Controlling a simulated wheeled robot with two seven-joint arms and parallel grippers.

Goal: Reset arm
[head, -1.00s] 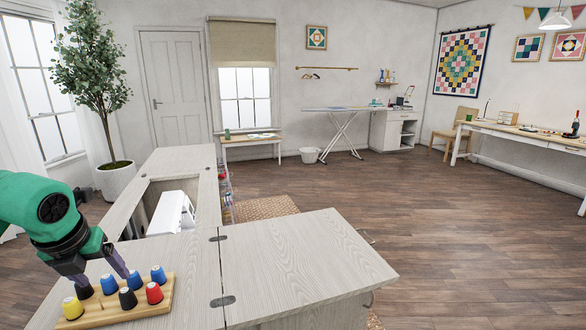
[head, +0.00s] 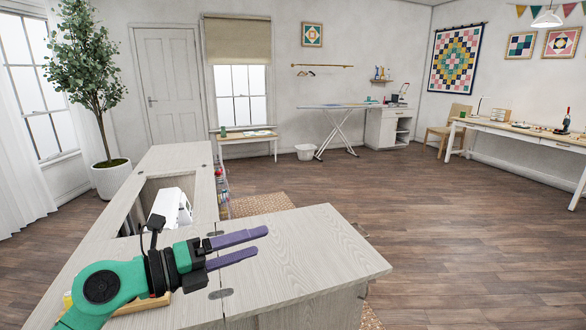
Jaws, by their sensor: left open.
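My left gripper (head: 262,243) is in the head view at the lower left, above the sewing cabinet's pale wood top (head: 310,255). Its two purple fingers point right and stand apart, with nothing between them. My green left arm comes in from the bottom left. It covers most of the wooden spool rack (head: 150,303), of which only small parts and a bit of a yellow spool (head: 67,299) show. My right gripper is not in view.
A white sewing machine (head: 172,207) sits in the cabinet's opening, beyond my left wrist. The cabinet's right leaf is bare. A potted plant (head: 112,178) stands at the far left. The wood floor (head: 450,240) to the right is open.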

